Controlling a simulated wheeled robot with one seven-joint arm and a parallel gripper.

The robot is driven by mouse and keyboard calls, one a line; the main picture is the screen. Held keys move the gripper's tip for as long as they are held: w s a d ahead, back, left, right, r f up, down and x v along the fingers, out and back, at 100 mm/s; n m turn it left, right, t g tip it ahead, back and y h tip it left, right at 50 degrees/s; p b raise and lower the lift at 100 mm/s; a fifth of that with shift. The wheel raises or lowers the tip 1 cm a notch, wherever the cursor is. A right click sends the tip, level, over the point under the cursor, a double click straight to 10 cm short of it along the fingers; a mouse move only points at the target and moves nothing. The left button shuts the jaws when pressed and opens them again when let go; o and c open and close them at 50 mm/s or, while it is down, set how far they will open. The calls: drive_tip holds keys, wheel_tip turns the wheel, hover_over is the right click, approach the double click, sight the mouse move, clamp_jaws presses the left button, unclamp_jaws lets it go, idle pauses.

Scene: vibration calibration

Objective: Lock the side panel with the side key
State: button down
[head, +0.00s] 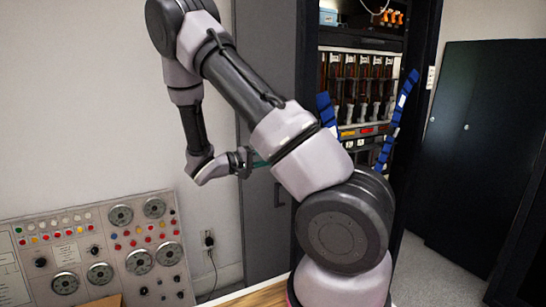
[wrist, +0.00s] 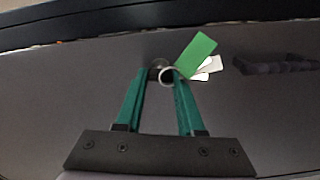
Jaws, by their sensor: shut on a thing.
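The side panel (wrist: 60,100) is a flat dark grey surface that fills most of the wrist view. In the head view it is likely the tall grey door (head: 265,235) beside the cabinet. My gripper (wrist: 160,74) has green fingers with their tips close together at the panel. They are shut on the side key, whose metal ring (wrist: 170,76) shows between the tips. A green tag (wrist: 195,53) and white tags (wrist: 208,68) hang from the ring. The key's shaft and the lock are mostly hidden. My gripper (head: 258,161) is partly hidden by my arm in the head view.
A dark handle (wrist: 272,63) is right of the tags. A control panel (head: 100,250) with dials stands at lower left, near a wall socket (head: 208,239). An open cabinet (head: 365,55) with equipment and blue cable guides (head: 398,115) stands behind my arm.

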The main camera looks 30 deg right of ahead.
drive_tip(key=shift+f+n, duration=0.1)
drive_tip(key=shift+n, duration=1)
drive_tip(key=c, duration=0.5)
unclamp_jaws()
